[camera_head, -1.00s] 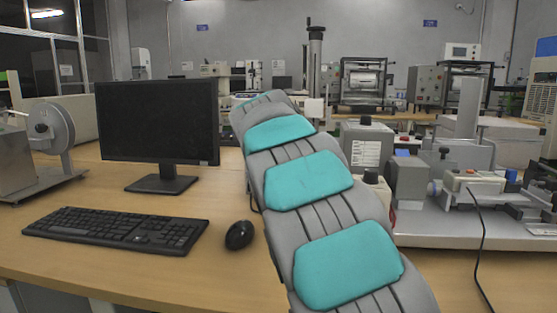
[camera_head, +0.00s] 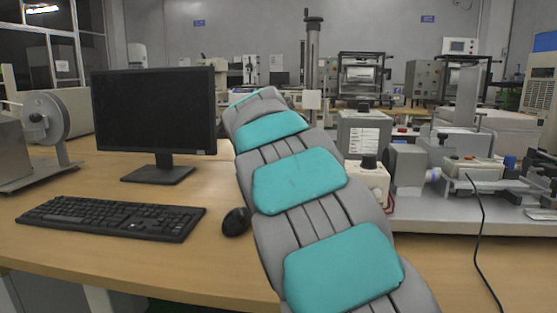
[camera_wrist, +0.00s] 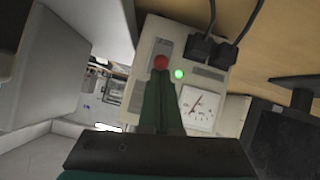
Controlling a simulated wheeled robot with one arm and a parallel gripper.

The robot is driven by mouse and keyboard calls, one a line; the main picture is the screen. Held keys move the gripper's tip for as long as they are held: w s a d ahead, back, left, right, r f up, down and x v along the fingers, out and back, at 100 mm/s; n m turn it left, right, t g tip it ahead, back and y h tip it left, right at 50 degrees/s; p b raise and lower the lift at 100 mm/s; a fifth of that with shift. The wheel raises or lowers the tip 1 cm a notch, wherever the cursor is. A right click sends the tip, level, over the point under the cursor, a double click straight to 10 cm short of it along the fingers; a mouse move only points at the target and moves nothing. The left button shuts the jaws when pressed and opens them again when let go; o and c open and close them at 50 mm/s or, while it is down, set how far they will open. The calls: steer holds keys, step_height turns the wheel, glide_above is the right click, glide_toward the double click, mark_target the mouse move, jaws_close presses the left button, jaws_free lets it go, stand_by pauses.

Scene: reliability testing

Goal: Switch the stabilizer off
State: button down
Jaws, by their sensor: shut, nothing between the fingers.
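The stabilizer (camera_wrist: 205,97) is a beige box in the wrist view. Its face has a red switch (camera_wrist: 161,62), a lit green lamp (camera_wrist: 179,74) and a dial gauge (camera_wrist: 200,107). Two black plugs (camera_wrist: 212,47) sit in its upper part. My gripper (camera_wrist: 160,78) is shut and empty, its dark green fingers pointing at the face, with tips just below the red switch in the picture. I cannot tell whether they touch it. In the head view, a pale box with a black plug, likely the stabilizer (camera_head: 371,181), shows partly behind my arm; my gripper is hidden there.
A monitor (camera_head: 154,112), keyboard (camera_head: 110,217) and mouse (camera_head: 237,221) stand left of my arm on the wooden table (camera_head: 140,268). A grey box (camera_head: 364,135) and a test machine (camera_head: 470,165) with a hanging black cable stand at the right. The table's front edge is clear.

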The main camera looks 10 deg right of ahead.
steer(key=shift+f+b, duration=0.25)
steer(key=shift+b, duration=0.2)
steer(key=t+b, duration=0.1)
steer(key=b, duration=0.1)
steer(key=s+f+t+h+b, duration=0.1)
steer(key=b, duration=0.2)
steer(key=shift+f, duration=0.3)
steer(key=b, duration=0.1)
steer(key=t+b, duration=0.1)
steer(key=shift+a+f+b, duration=0.2)
steer(key=shift+a+b, duration=0.05)
steer(key=shift+b, duration=0.1)
steer(key=shift+r+p, duration=0.25)
steer(key=shift+p, duration=0.1)
steer(key=shift+s, duration=0.2)
